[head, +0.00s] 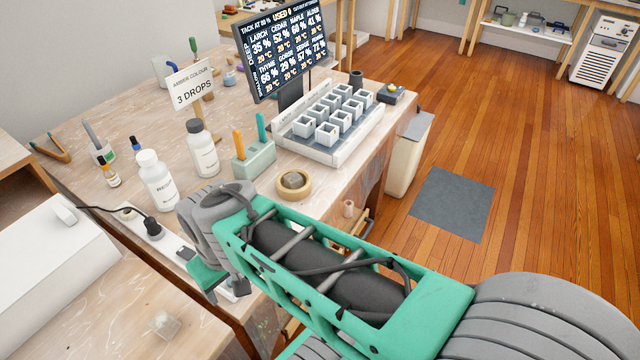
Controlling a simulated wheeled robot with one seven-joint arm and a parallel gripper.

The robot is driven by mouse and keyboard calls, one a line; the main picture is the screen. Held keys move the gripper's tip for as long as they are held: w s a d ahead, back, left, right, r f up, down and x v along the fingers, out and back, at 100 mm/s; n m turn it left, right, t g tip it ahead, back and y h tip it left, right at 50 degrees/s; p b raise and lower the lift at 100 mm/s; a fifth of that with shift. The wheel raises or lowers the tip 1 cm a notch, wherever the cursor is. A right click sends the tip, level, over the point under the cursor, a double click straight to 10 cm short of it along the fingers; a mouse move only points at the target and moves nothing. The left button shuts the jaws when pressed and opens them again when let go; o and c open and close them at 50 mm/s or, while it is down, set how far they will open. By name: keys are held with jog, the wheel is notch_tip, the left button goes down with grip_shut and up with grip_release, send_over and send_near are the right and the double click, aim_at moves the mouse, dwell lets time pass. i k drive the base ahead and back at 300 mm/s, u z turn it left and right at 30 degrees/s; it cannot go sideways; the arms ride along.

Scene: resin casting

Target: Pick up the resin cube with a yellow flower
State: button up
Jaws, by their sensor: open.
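A small clear cube (165,325) with a faint yellowish patch inside lies on the near worktop at the lower left of the head view. Its inclusion is too small to tell for sure as a yellow flower. My gripper (222,288) is at the end of my green arm, right of the cube and apart from it, near the front edge of the bench. It is open, with nothing seen in it; its fingertips are partly hidden by the wrist.
A white box (52,270) stands left of the cube. White bottles (156,182), a wooden ring (293,196) holding a dark lump, a mould tray (330,150) and a screen (285,50) stand on the bench behind. The worktop around the cube is clear.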

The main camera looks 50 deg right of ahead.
aim_at(293, 180)
jog(key=u, duration=0.55)
jog(key=k, duration=0.9)
jog(key=z, duration=0.25)
jog(key=i, duration=0.5)
jog(key=u, duration=0.05)
